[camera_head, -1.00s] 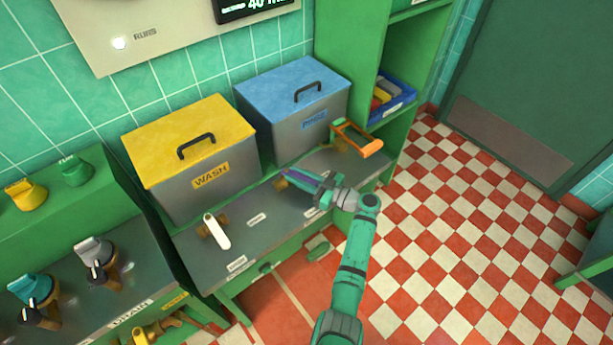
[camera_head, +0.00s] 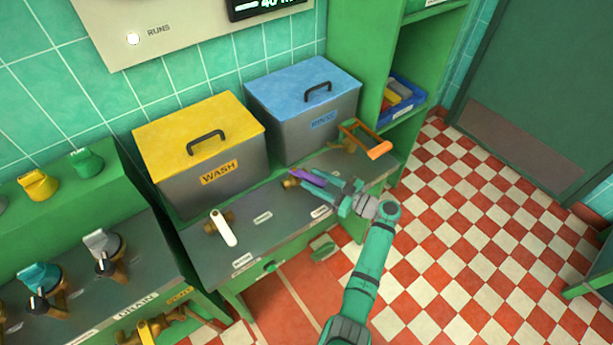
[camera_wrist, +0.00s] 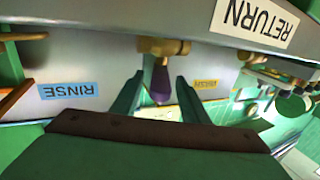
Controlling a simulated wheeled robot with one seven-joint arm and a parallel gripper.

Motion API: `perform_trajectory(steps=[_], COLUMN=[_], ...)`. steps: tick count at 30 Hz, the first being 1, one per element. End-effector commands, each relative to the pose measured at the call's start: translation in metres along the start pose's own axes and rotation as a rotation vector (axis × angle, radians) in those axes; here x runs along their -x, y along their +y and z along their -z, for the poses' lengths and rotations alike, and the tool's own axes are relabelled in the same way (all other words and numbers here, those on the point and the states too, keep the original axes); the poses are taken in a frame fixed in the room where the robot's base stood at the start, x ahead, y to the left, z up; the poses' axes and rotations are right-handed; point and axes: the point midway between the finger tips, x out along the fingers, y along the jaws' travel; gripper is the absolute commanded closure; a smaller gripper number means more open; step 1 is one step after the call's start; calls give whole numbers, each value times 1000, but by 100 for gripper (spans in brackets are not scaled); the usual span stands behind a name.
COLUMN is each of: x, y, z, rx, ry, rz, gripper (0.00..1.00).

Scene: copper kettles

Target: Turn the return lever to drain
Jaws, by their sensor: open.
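The return lever has a purple handle (camera_head: 307,179) on a brass base (camera_head: 289,183), on the steel counter in front of the rinse tank. In the wrist view the purple handle (camera_wrist: 160,82) hangs from its brass body (camera_wrist: 162,47) in the picture, near an upside-down white RETURN label (camera_wrist: 255,22). My gripper (camera_head: 328,188) is open at the lever. In the wrist view the two fingers of my gripper (camera_wrist: 157,95) stand on either side of the handle, with gaps visible. Contact cannot be told. No drain marking for this lever is readable.
A white-handled lever (camera_head: 223,228) stands left on the counter (camera_head: 277,236). An orange-handled lever (camera_head: 365,139) stands close on the right. The yellow-lidded wash tank (camera_head: 205,165) and blue-lidded rinse tank (camera_head: 310,115) stand behind. Checkered floor is open at right.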

Motion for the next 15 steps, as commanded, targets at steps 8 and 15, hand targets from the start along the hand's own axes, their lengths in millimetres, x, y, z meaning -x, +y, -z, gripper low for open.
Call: perform_trajectory(steps=[8,15], x=[49,66], y=[0,0], z=[0,0], rx=[0,0], ry=[0,0], rz=[-1,1], gripper=[59,59])
